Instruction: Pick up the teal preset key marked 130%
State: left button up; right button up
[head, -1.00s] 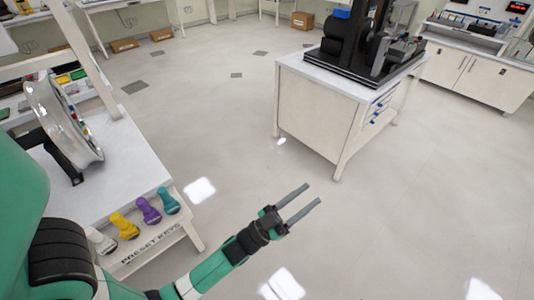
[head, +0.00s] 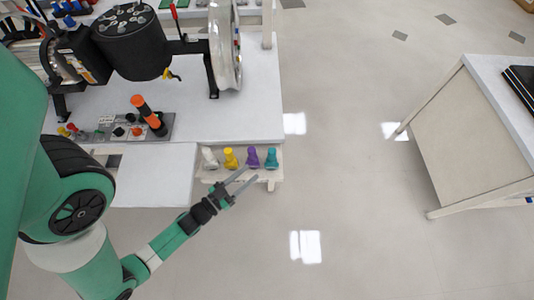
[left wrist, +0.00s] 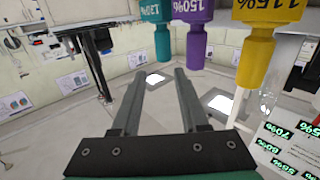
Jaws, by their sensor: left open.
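The teal preset key (head: 271,158) stands at the right end of a row of keys on a small shelf at the bench's front edge. In the left wrist view the teal key (left wrist: 160,32) is at the top, its marking partly cut off by the frame. My left gripper (head: 251,173) is open, with nothing between its fingers, just in front of the row. In the left wrist view its fingers (left wrist: 158,80) point toward the space below the teal and purple keys, apart from both. My right gripper is not in view.
The purple key (head: 253,157), marked 150% in the wrist view, stands close beside the teal one. Yellow (head: 230,158) and white (head: 209,158) keys stand further left. The bench (head: 240,115) carries a rig and a control panel. Open floor lies right of the shelf.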

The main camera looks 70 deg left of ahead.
aim_at(269, 154)
pick_arm(q)
jog(key=b+x, duration=0.1)
jog(key=x, duration=0.2)
jog(key=b+x, duration=0.1)
jog(key=x, duration=0.2)
jog(key=shift+a+r, duration=0.1)
jog(key=shift+a, duration=0.2)
jog(key=shift+r+b+x, duration=0.15)
jog(key=shift+b+x, duration=0.15)
jog(key=shift+x, duration=1.15)
jog(key=shift+r+b+x, duration=0.1)
jog(key=shift+b+x, duration=0.2)
jog(key=shift+x, duration=1.15)
grip_shut()
